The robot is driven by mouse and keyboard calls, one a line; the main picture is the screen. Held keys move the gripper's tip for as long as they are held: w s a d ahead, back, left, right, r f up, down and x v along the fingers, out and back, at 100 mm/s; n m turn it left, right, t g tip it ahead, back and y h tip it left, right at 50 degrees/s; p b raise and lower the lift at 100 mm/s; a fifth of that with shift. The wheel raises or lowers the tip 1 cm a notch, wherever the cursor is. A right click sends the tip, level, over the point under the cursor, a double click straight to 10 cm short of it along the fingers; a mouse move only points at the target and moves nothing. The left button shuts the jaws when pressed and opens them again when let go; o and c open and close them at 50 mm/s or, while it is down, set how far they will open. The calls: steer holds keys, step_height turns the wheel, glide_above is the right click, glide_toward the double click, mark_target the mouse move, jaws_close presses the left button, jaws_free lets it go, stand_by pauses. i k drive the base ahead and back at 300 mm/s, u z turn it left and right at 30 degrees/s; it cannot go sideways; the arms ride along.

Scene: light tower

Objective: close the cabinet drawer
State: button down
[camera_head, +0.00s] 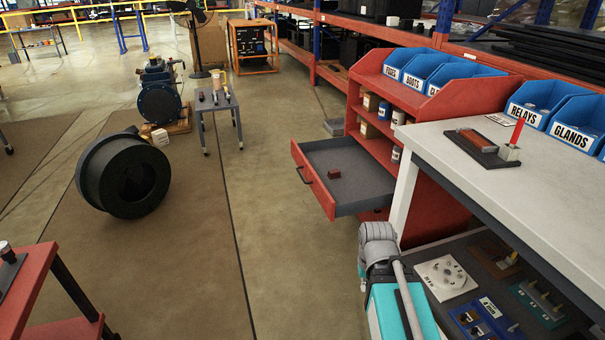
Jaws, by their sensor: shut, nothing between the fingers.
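The red cabinet (436,190) stands right of the middle, beside a white-topped workbench. Its drawer (312,180) is pulled out far to the left, with a red front panel, a dark handle (305,174) and a grey interior. I cannot make out my gripper's fingers in this view.
The workbench (460,150) stands close on the right, with a lower shelf of parts. A small grey table (215,105) and a large black ring (125,175) stand to the left. A red table (28,285) is at lower left. The floor before the drawer is clear.

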mark_target(347, 168)
steer(key=u, duration=0.1)
steer(key=k, duration=0.15)
steer(key=u, duration=1.5)
steer(key=i, duration=0.85)
steer(key=z, duration=0.95)
